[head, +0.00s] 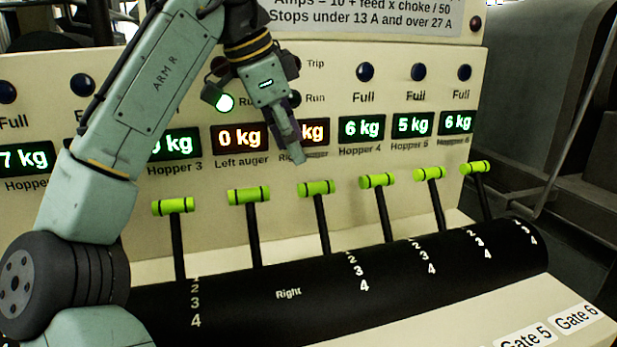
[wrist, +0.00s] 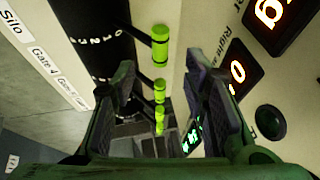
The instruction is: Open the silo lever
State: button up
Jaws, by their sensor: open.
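A row of levers with lime-green bar handles on black stems stands on the console. The label "Silo" (wrist: 12,24) shows before "Gate 4" in the wrist view. The silo lever (head: 317,188) seems to be the third visible from the left in the head view, upright; it appears as the nearest handle in the wrist view (wrist: 160,45). I cannot fully confirm this match. My gripper (head: 294,150) is above and slightly left of that handle, pointing down, open and apart from it. In the wrist view its fingers (wrist: 160,80) spread either side of the lever line.
Neighbouring levers stand close: one on the left (head: 249,196), one on the right (head: 378,180). A black drum (head: 400,285) with white number scales lies in front. Behind is a cream panel with kg displays (head: 361,128), lamps and a notice plate (head: 370,20).

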aim_at(308, 184)
jog(key=x, duration=0.9)
jog(key=shift+c, duration=0.2)
grip_shut()
jog(key=shift+r, duration=0.1)
dwell(0.4)
